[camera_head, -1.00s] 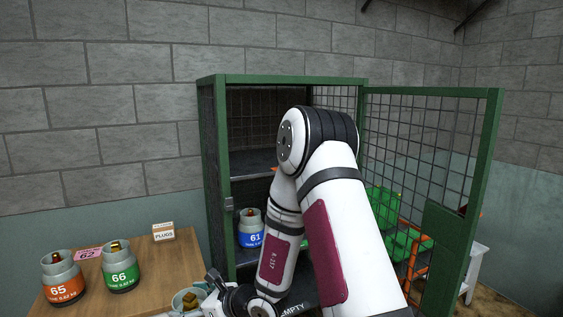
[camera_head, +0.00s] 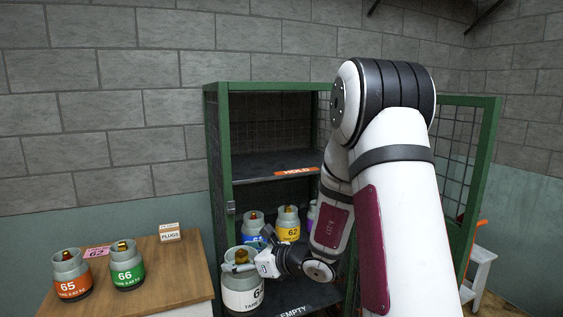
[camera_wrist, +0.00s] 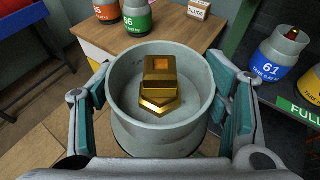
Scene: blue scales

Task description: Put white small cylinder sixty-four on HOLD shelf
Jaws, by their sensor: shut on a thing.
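The white-labelled cylinder (camera_head: 243,299) has a grey collar and shows a "6" with the second digit partly covered. My gripper (camera_head: 243,266) is shut on its collar, and the cylinder hangs upright in front of the cabinet's left side. In the wrist view the collar (camera_wrist: 160,128) sits between both finger pads, around a brass valve (camera_wrist: 159,83). Its label is hidden there. The HOLD shelf (camera_head: 262,164) is the upper cabinet shelf, with an orange HOLD label (camera_head: 297,171). Its visible part is bare and lies above my gripper; my arm covers its right part.
Below stand blue cylinder 61 (camera_head: 252,224), yellow 62 (camera_head: 288,226) and a partly hidden purple one (camera_head: 311,214). The green cabinet door (camera_head: 482,190) is open at right. The wooden table (camera_head: 180,275) at left bears orange 65 (camera_head: 71,274), green 66 (camera_head: 126,266) and a PLUGS box (camera_head: 170,232).

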